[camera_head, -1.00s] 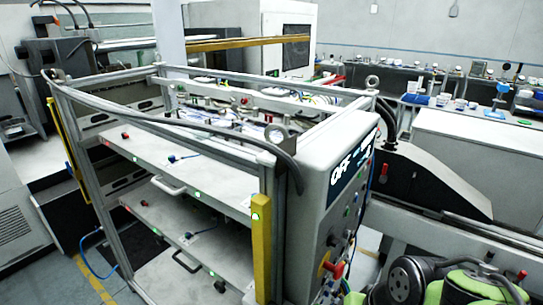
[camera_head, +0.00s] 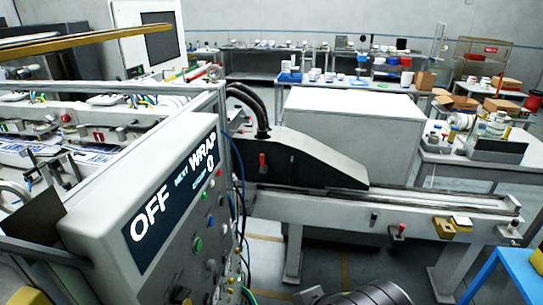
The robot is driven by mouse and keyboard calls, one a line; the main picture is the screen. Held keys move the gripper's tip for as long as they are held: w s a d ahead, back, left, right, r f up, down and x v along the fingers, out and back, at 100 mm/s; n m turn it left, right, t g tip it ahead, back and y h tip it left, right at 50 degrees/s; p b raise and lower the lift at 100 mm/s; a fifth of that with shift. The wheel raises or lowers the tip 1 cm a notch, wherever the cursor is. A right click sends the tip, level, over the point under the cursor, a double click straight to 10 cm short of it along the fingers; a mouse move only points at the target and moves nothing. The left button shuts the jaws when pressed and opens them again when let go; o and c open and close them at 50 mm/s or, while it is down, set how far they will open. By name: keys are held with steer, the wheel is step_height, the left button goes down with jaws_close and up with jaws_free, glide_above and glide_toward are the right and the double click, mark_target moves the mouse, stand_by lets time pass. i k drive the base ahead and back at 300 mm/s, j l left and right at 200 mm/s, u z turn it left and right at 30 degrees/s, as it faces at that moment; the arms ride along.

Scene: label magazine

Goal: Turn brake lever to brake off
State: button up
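No part is clearly marked as the brake lever, so I cannot tell which one it is. A red-handled lever (camera_head: 262,161) stands on the black sloped housing behind the grey control box. Another small red-topped handle (camera_head: 398,231) sits on the side of the long rail. The grey control box (camera_head: 95,218) has a dark display (camera_head: 170,195) with "OFF" and "WRAP" in white. Its side carries several coloured buttons and knobs, partly cut off at the bottom. Dark rounded parts of my arm show at the bottom edge. My gripper's fingers are not in view.
The long metal rail (camera_head: 390,204) runs to the right from the sloped housing (camera_head: 310,160). A large white cabinet (camera_head: 345,133) stands behind it. A blue table (camera_head: 520,272) is at lower right. Cables hang beside the control box. Some floor shows under the rail.

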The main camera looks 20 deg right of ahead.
mark_target(262, 164)
steer(key=i+l, duration=0.35)
steer(key=i+l+z, duration=0.1)
steer(key=i+l, duration=0.25)
steer(key=l, duration=0.25)
steer(key=i+l+u, duration=0.15)
steer(key=u, duration=0.3)
steer(key=i+l+u, duration=0.2)
steer(key=u, duration=0.25)
steer(key=i+l+u, duration=0.15)
steer(key=u, duration=0.3)
steer(key=l, duration=0.1)
